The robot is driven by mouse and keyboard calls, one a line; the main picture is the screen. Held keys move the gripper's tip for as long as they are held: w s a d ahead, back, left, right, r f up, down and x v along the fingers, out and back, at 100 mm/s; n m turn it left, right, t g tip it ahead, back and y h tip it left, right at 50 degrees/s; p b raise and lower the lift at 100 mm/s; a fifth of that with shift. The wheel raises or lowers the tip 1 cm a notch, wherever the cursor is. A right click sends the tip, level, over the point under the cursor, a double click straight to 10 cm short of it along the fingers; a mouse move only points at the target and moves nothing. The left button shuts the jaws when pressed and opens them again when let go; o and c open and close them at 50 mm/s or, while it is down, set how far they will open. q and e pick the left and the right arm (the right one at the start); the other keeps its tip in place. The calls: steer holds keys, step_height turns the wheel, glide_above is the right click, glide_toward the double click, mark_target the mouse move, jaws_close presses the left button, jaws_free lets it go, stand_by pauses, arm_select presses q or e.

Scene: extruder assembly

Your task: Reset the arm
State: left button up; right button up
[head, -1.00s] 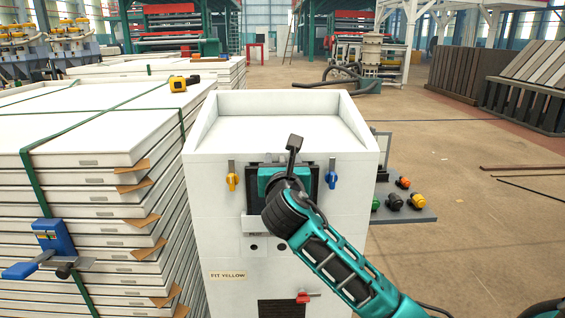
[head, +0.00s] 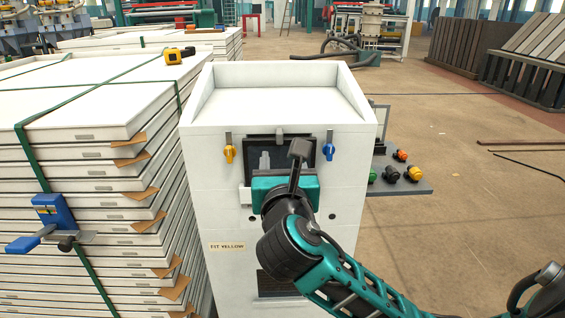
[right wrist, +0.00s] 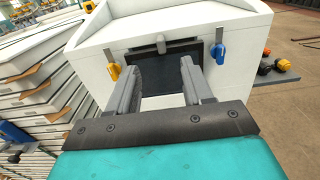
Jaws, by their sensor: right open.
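My right gripper (head: 275,162) is in front of the white extruder cabinet (head: 230,180), its teal body (head: 285,188) below the dark recess in the cabinet's front. In the right wrist view the two grey fingers of this gripper (right wrist: 168,75) are apart, with nothing between them. They point at the dark recess (right wrist: 165,72) and look clear of it, though the exact gap cannot be told. My arm reaches in from the lower right and hides part of the cabinet's lower front. My left gripper is not in view.
The cabinet has a yellow knob (head: 229,154), a blue knob (head: 328,152) and a "FIT YELLOW" label (head: 227,246). Strapped panels (head: 90,110) stand close on the left, with a blue clamp-like tool (head: 55,215). Coloured parts (head: 391,174) lie at right.

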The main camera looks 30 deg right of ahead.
stand_by(0.4)
steer(key=s+a+f+m+g+y, duration=0.1)
steer(key=a+f+m+y, duration=0.2)
steer(key=f, duration=0.4)
steer(key=s+a+f+m+g+y, duration=0.15)
steer(key=f+m, duration=0.25)
steer(key=f, duration=0.4)
steer(key=a+f+m+y, duration=0.3)
steer(key=f+m+y, duration=0.1)
steer(key=f, duration=0.3)
steer(key=s+a+f+m+g+y, duration=0.2)
steer(key=s+a+f+m, duration=0.1)
steer(key=s+f+m, duration=0.9)
steer(key=f+m, duration=0.1)
steer(key=m, duration=0.3)
steer(key=shift+f+y, duration=0.2)
steer(key=shift+y, duration=0.15)
steer(key=shift+c, duration=0.2)
